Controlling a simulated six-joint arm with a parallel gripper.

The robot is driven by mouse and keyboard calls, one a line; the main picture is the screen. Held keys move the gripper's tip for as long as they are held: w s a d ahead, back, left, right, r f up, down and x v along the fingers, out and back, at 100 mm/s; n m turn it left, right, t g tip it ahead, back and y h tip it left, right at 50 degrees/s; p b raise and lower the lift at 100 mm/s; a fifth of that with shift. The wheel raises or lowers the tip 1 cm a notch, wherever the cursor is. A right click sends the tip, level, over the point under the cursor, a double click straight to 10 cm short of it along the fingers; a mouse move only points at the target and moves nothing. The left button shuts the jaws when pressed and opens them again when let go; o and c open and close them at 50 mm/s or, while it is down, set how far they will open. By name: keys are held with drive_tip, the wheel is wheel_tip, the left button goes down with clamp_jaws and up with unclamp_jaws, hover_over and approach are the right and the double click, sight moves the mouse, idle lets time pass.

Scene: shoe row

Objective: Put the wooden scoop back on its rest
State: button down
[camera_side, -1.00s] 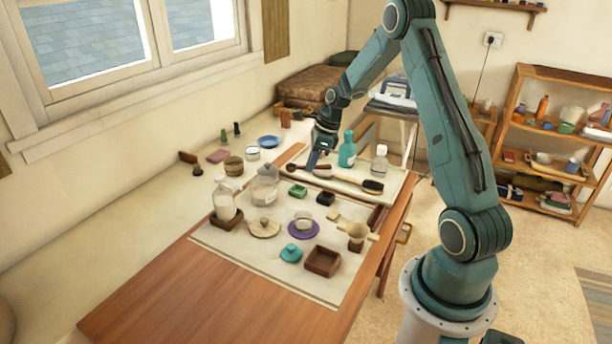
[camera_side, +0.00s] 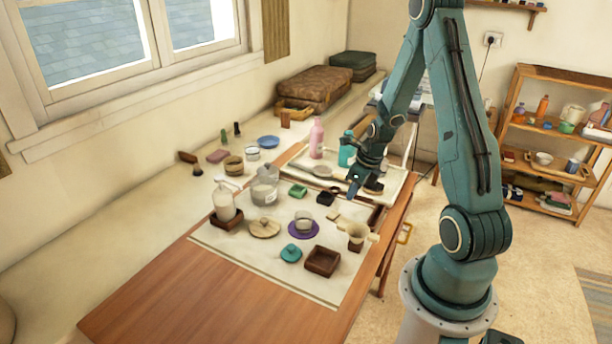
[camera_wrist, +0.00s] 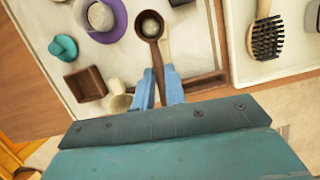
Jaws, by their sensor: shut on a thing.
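The wooden scoop (camera_wrist: 151,32) is dark brown with a round bowl and a thin handle. In the wrist view its bowl points up the picture, beside a dark box. My gripper (camera_wrist: 158,92) is shut on the scoop's handle; its blue fingertips sit on either side. In the side view my gripper (camera_side: 354,190) is over the strip between the mat and the white tray, and the scoop is mostly hidden there. A brown wooden frame (camera_wrist: 205,84) lies just right of the fingers; I cannot tell whether it is the rest.
A funnel on a wooden stand (camera_side: 357,243), a square brown dish (camera_side: 322,262) and a purple saucer (camera_side: 303,231) stand nearby on the mat. The dark box (camera_side: 325,199) is close to the scoop. The white tray holds a brush (camera_wrist: 266,38) and bottles. The front tabletop is clear.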

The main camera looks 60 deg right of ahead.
drive_tip(key=shift+f, duration=0.2)
drive_tip(key=shift+f, duration=3.2)
drive_tip(key=shift+f, duration=0.55)
drive_tip(key=c, duration=1.4)
unclamp_jaws()
drive_tip(key=shift+o, duration=0.2)
drive_tip(key=shift+v, duration=6.85)
drive_tip(key=shift+a, duration=0.1)
